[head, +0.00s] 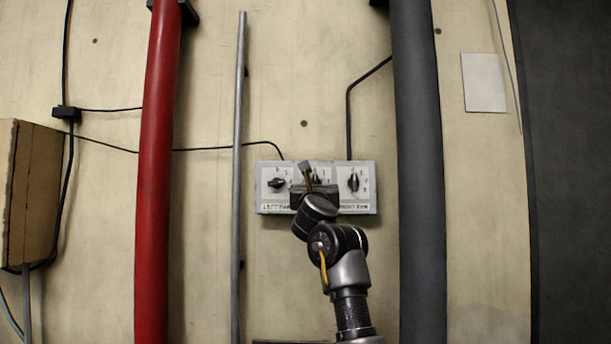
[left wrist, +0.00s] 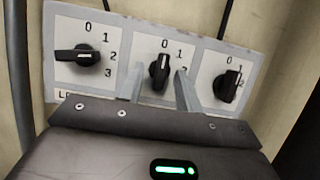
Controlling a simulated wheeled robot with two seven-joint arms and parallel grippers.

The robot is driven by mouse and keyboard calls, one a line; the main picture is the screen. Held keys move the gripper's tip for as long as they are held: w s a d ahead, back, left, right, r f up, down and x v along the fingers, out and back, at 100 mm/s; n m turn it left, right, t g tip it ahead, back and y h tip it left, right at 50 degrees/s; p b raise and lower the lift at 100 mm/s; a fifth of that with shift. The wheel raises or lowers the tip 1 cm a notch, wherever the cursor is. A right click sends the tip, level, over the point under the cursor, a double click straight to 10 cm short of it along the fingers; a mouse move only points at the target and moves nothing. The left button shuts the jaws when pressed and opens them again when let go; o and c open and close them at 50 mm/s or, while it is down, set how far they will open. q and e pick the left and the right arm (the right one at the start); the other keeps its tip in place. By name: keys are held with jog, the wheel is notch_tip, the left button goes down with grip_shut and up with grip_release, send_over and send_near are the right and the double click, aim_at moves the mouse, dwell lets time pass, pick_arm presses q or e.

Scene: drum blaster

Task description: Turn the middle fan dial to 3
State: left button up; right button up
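The control panel (head: 378,168) is a pale box on the wall with three black dials. The middle fan dial (left wrist: 160,70) has its knob nearly upright, its white mark toward 0. In the head view my gripper mostly covers this dial. My left gripper (left wrist: 161,88) is open in the left wrist view, one finger on each side of the middle dial with small gaps; I cannot tell how deep the fingertips reach. It also shows in front of the panel in the head view (head: 307,170). My right gripper is in neither view.
The left dial (left wrist: 76,56) lies sideways, and the right dial (left wrist: 229,86) is close on the other side. A thin grey pipe (head: 239,180) and red pipe (head: 156,180) run left of the panel; a thick dark pipe (head: 417,180) runs right.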

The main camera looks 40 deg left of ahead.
pick_arm(q)
jog(key=shift+w+a+r, duration=0.25)
jog(key=shift+w, duration=0.15)
